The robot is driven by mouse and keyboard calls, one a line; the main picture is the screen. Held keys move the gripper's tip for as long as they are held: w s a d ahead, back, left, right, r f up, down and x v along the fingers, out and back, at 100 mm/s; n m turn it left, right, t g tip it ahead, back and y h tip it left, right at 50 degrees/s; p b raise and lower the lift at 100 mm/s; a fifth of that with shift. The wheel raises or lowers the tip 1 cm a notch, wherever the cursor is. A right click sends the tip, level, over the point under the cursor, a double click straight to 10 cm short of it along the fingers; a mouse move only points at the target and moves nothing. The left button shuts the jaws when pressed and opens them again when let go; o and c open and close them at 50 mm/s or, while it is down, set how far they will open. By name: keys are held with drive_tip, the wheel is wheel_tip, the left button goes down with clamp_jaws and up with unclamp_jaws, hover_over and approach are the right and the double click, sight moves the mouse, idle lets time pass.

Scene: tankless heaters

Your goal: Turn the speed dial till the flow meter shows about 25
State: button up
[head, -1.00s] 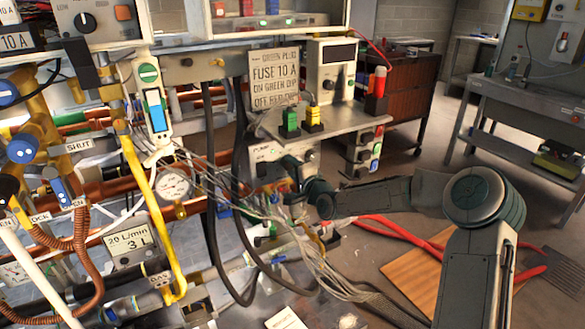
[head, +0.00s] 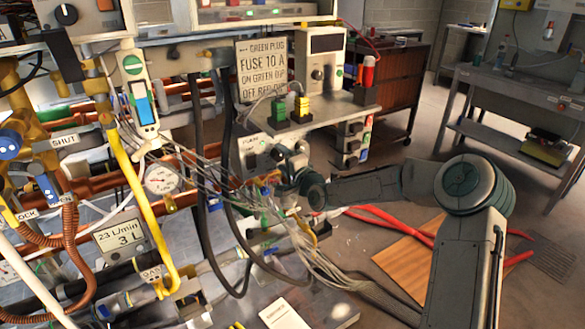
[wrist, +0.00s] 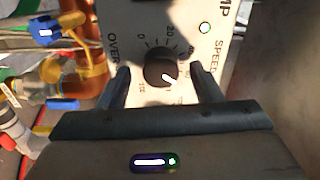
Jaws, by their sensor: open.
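The flow meter (head: 120,238) is a small display low at the left in the head view; it reads 23 L/min, with 3 L below. The speed dial is a round black knob (wrist: 160,68) on the light pump panel (wrist: 135,25) in the wrist view. Its white mark points to the lower right of that picture. My gripper (wrist: 159,74) is open, one finger on each side of the dial, with visible gaps to it. In the head view my gripper (head: 290,165) is at the pump box (head: 250,146) and hides the dial.
Loose cables (head: 235,185) hang just left of my gripper. A shelf with green and yellow plugs (head: 335,112) is above the pump box. Copper and yellow pipes (head: 140,190) fill the left. A round gauge (head: 161,180) sits among them.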

drive_tip(key=v, duration=1.3)
drive_tip(key=shift+p, duration=0.45)
drive_tip(key=shift+s+d, duration=0.1)
drive_tip(key=shift+s, duration=0.1)
drive_tip(key=s+d+r+n+g+h+p, duration=0.2)
drive_tip(key=s+d+n+g+h+p, duration=0.55)
drive_tip(key=s, duration=0.35)
drive_tip(key=s+d+r+n+g+h+p, duration=0.1)
drive_tip(key=s+d+r+g+p, duration=0.1)
drive_tip(key=s+r, duration=0.5)
drive_tip(key=s+d+r+n+g+h+p, duration=0.1)
drive_tip(key=s+d+r+p, duration=0.3)
drive_tip(key=s+r, duration=0.4)
drive_tip(key=s+g+p, duration=0.1)
drive_tip(key=s, duration=0.6)
drive_tip(key=shift+r+g, duration=0.15)
drive_tip(key=shift+g, duration=0.2)
drive_tip(key=shift+a+n+h, duration=0.1)
drive_tip(key=shift+n+h, duration=0.15)
